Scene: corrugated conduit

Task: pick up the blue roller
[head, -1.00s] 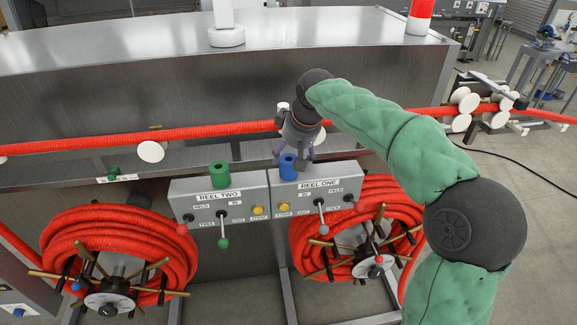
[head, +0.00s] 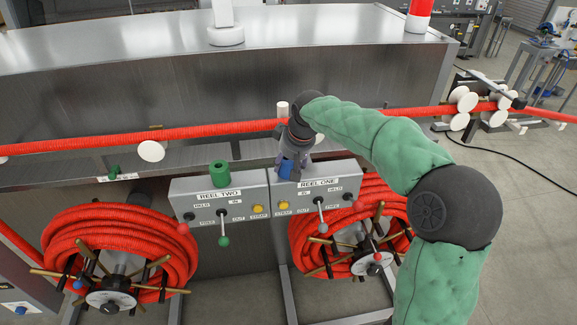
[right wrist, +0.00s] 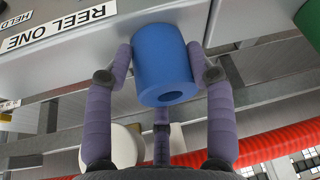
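The blue roller (right wrist: 163,62) is a short cylinder with a hole in its end. It stands on top of the grey REEL ONE control box (head: 312,208). In the head view the blue roller (head: 285,172) is partly hidden by my right gripper. My right gripper (head: 289,168) has come down over it from above. In the right wrist view my right gripper's (right wrist: 160,58) purple fingers stand on either side of the roller, very close to it, with a third finger behind. I cannot tell whether they touch it. My left gripper is not in view.
A green roller (head: 219,173) stands on the REEL TWO box (head: 215,210) to the left. A red corrugated conduit (head: 200,133) runs across behind the boxes, with white guide rollers (head: 151,151). Coiled red reels (head: 120,250) sit below. Levers stick out of the box fronts.

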